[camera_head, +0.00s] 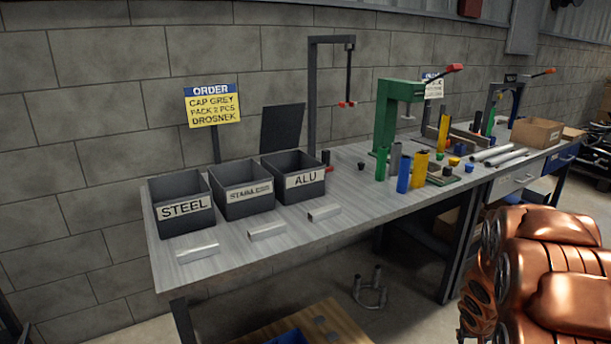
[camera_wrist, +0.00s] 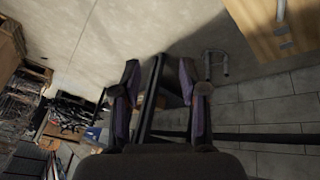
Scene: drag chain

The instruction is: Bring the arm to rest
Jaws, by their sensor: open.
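My gripper (camera_wrist: 159,70) shows in the wrist view with its two dark fingers spread apart and nothing between them. A dark bar, seemingly part of the bench frame, runs behind the gap between the fingers. My copper-coloured arm (camera_head: 555,265) fills the lower right of the head view, in front of the bench's right part. The gripper itself cannot be made out in the head view.
The long grey workbench (camera_head: 255,257) carries STEEL (camera_head: 184,225), STAINLESS (camera_head: 242,205) and ALU (camera_head: 300,192) bins, a green press (camera_head: 387,115), coloured cylinders and a cardboard box (camera_head: 536,132). A wooden board (camera_head: 318,325) and a metal stand (camera_head: 370,294) are below the bench.

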